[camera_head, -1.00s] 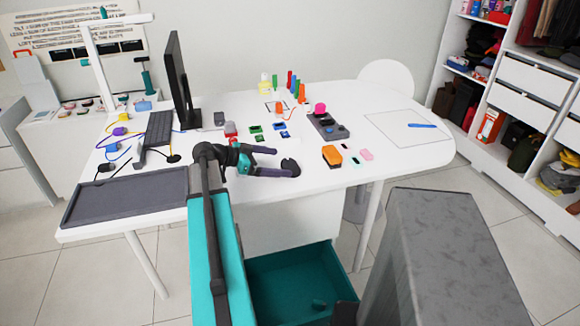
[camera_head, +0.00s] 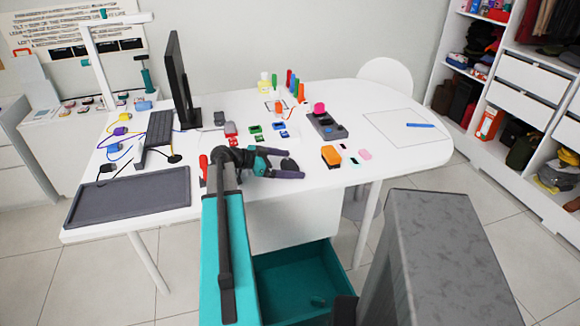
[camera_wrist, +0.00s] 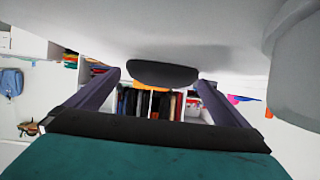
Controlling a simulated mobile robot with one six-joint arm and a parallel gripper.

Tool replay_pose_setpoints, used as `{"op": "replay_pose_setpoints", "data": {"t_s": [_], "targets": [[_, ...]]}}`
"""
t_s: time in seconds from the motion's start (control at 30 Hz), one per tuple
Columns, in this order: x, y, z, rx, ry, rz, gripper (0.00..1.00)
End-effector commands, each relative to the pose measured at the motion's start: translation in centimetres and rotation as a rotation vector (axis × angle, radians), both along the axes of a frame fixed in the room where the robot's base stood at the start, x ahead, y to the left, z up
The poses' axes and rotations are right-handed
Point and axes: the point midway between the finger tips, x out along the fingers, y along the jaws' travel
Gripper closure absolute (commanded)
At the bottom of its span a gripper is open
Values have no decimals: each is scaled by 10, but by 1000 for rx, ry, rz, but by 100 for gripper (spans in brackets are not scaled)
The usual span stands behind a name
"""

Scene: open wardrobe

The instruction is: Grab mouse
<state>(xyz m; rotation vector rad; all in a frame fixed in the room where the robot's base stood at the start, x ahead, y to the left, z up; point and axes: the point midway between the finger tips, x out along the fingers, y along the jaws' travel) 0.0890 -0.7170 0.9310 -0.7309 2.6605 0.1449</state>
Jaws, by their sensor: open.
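A dark, rounded mouse (camera_head: 289,164) lies on the white table near its front edge. My gripper (camera_head: 297,164) is open, low over the table, with its two dark fingers pointing right. In the head view the mouse shows between the fingers near their tips. In the wrist view, which looks upside down, the mouse (camera_wrist: 164,74) is a flat dark oval against the pale table surface, between the tips of my open gripper (camera_wrist: 158,80). Gaps show on both sides of it. The near parts of the fingers partly hide the table around it.
A teal drawer (camera_head: 300,280) stands open below.

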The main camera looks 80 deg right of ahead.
Motion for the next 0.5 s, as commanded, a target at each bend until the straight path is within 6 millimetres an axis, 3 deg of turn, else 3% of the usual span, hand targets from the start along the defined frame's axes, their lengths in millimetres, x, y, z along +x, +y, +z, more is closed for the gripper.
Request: {"op": "replay_pose_setpoints", "data": {"t_s": [0.33, 0.5], "targets": [[1, 0, 0, 0, 0, 1, 0], [1, 0, 0, 0, 0, 1, 29]]}}
